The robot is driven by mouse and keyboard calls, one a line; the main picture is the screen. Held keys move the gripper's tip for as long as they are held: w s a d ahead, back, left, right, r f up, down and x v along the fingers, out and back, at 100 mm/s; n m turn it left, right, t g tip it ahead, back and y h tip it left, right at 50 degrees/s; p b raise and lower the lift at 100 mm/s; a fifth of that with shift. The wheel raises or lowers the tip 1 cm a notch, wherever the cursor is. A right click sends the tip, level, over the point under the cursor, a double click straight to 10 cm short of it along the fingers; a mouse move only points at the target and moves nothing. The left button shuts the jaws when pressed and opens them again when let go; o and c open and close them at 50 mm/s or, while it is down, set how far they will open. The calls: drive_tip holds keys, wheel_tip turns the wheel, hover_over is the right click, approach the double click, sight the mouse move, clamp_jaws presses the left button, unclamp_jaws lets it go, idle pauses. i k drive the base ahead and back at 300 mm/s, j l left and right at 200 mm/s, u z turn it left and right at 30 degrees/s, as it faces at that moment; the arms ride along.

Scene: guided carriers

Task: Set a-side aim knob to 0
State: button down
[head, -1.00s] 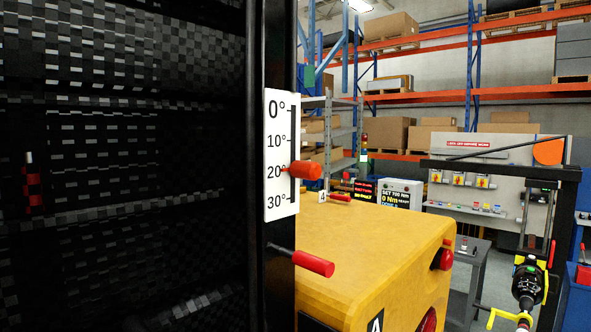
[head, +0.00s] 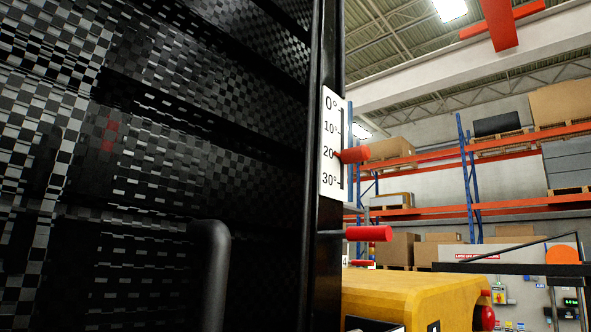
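A white scale plate (head: 331,130) marked 0°, 10°, 20° and 30° is fixed to a black upright post, right of the middle in the head view. A red-orange knob (head: 354,155) sticks out to the right from the slot in the plate. Its pointer is at about the 20° mark. A second red handle (head: 370,233) sticks out below the plate. No label naming the a-side is readable beside the knob. My gripper is not clearly visible.
A black checkered panel (head: 190,130) fills the left side, with a dark rounded bar (head: 212,275) in front of it. A yellow housing (head: 415,298) stands below the red handle. Storage racks (head: 440,155) with boxes stand farther back. Open space shows right of the knob.

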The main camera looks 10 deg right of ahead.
sight(361, 153)
drive_tip(key=i+l+u, duration=0.1)
drive_tip(key=l+u, duration=0.35)
drive_tip(key=l, duration=0.15)
drive_tip(key=l+u, duration=0.5)
drive_tip(key=i+l, duration=0.05)
drive_tip(key=l, duration=0.05)
